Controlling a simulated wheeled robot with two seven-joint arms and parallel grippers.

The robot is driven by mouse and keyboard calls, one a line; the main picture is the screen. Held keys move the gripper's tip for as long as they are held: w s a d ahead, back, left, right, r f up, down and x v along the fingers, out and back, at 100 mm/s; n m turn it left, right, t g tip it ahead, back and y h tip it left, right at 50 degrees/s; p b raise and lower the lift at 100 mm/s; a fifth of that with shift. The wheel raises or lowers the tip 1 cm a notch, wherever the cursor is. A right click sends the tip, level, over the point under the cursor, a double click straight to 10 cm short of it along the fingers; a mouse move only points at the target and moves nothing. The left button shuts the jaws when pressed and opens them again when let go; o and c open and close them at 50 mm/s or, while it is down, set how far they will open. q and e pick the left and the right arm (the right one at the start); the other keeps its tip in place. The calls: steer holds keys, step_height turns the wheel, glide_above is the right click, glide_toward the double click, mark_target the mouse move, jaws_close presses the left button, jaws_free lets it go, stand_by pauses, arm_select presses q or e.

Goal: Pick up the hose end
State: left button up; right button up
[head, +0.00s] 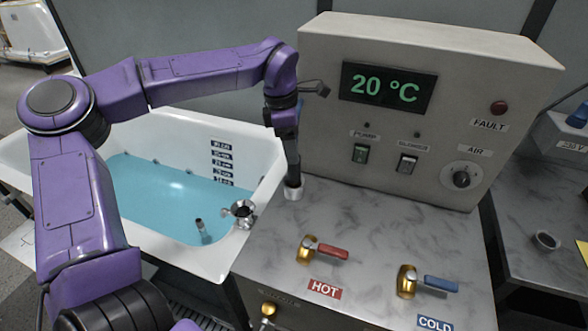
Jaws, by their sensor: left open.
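My left gripper (292,178) points down at the back left of the grey counter, beside the control panel. It is open. Its fingertips are right at a small pale cylinder (293,193) standing on the counter by the tub's edge. This may be the hose end or its holder; the gripper covers its upper part, and I cannot tell whether the fingers touch it. No hose run shows clearly. My right gripper is not in view.
A white tub (262,193) with blue water (150,190) lies left of the counter (350,225). A chrome fitting (240,210) sits at its rim. The control panel (440,60) rises close behind the gripper. Hot (320,248) and cold (425,280) taps stand in front.

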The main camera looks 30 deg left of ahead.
mark_target(293, 171)
arm_select(q)
steer(key=f, duration=0.2)
steer(key=w+f, duration=0.1)
steer(key=f, duration=0.1)
steer(key=shift+d+f+p, duration=0.1)
steer(key=shift+d+p, duration=0.15)
steer(key=shift+p, duration=0.15)
jaws_close()
